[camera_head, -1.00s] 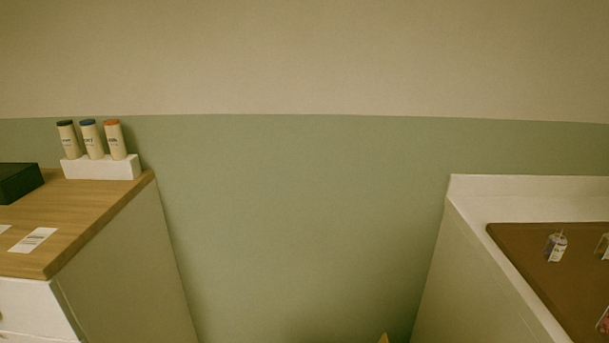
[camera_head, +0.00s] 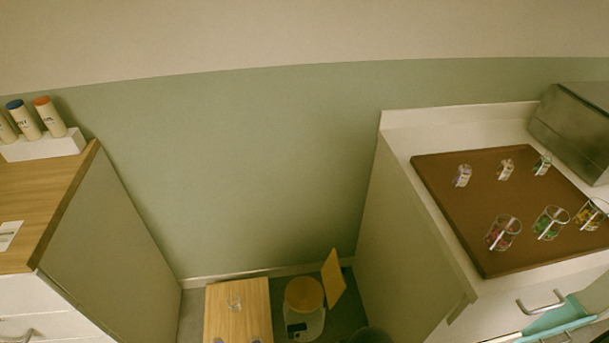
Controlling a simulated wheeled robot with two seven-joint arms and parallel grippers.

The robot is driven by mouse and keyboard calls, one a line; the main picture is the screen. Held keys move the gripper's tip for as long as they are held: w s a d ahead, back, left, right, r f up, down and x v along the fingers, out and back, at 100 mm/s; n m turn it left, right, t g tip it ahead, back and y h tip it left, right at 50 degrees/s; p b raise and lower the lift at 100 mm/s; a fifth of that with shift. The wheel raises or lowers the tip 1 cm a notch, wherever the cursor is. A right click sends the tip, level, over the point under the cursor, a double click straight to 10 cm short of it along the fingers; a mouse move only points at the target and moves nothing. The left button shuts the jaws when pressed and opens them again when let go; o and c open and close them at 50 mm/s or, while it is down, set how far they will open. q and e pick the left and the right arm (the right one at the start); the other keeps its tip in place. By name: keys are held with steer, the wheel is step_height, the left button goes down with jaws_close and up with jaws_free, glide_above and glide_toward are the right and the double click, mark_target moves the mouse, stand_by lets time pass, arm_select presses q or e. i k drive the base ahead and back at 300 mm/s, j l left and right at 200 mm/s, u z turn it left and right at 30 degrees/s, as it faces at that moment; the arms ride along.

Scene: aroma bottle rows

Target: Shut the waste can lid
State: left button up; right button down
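The waste can (camera_head: 305,322) stands low on the floor between the two cabinets. It has a pale body with a dark label on its front and a round yellow top or inside. A flat yellow lid (camera_head: 334,277) stands steeply tilted at its right side, raised off the top, so the can appears open. How the lid joins the can is too small to tell. Neither of my grippers is in view.
A dark rounded shape (camera_head: 370,336) shows at the bottom edge. The right counter carries a brown tray (camera_head: 485,253) with several glasses and small bottles. A wood-topped cabinet (camera_head: 45,225) stands left.

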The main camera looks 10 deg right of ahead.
mark_target(334, 283)
steer(key=k+l+u, duration=0.15)
steer(key=l, duration=0.35)
steer(key=k+l+u, duration=0.1)
steer(key=l, duration=0.4)
steer(key=k+l+u, duration=0.15)
steer(key=l, duration=0.3)
steer(key=k+l+u, duration=0.15)
steer(key=l, duration=0.3)
steer(key=k+l+u, duration=0.1)
steer(key=k+l, duration=0.15)
steer(key=l, duration=0.15)
steer(key=k+l+u, duration=0.15)
steer(key=l, duration=0.25)
steer(key=k+l+u, duration=0.15)
steer(key=k+l, duration=0.2)
